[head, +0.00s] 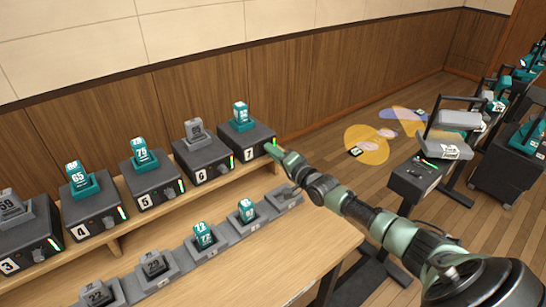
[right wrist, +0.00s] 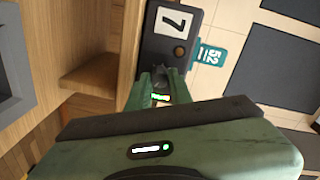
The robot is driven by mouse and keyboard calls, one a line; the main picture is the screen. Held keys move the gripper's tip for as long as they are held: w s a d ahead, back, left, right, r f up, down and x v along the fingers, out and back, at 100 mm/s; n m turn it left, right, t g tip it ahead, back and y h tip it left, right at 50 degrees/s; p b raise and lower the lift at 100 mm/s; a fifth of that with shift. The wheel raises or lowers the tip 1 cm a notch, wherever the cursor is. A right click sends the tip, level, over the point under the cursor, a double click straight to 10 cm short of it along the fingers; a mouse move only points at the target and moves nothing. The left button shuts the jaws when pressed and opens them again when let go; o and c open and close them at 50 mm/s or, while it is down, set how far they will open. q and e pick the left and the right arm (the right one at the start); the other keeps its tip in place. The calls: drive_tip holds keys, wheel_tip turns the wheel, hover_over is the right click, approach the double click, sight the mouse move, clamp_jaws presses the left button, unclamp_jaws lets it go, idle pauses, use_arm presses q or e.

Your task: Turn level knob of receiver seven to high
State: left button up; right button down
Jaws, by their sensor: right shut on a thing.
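Receiver seven (head: 246,146) is a dark box marked 7 at the right end of the wooden shelf, with a teal numbered pack standing in its top. In the right wrist view its dark face (right wrist: 155,45) shows with the white 7 label. My right gripper (head: 270,150) reaches its front from the right. In the right wrist view the green fingers (right wrist: 162,78) are shut on the dark level knob, which is mostly hidden between them. A small lit green strip shows between the fingers, and the knob's exact angle cannot be told. My left gripper is not in view.
Receiver six (head: 203,166) stands close on the left, with several more receivers along the shelf. A lower row of grey docks (head: 247,222) with numbered packs lies below my right arm. A dark cart (head: 415,180) stands at the right.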

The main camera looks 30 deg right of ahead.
drive_tip(key=shift+f+m+y+b, duration=0.2)
drive_tip(key=shift+m+y+b, duration=0.1)
drive_tip(key=shift+m+b, duration=1.4)
drive_tip(key=shift+m, duration=0.4)
drive_tip(key=c, duration=1.3)
unclamp_jaws()
drive_tip(key=shift+r, duration=0.1)
drive_tip(key=shift+s+p, duration=0.15)
drive_tip(key=shift+p, duration=0.15)
drive_tip(key=shift+s+d+r+p, duration=0.15)
drive_tip(key=shift+s+p, duration=0.15)
drive_tip(key=shift+s, duration=1.6)
drive_tip(key=shift+s+d+r+p, duration=0.15)
drive_tip(key=shift+s+p, duration=0.1)
drive_tip(key=shift+s, duration=1.65)
drive_tip(key=shift+f, duration=0.1)
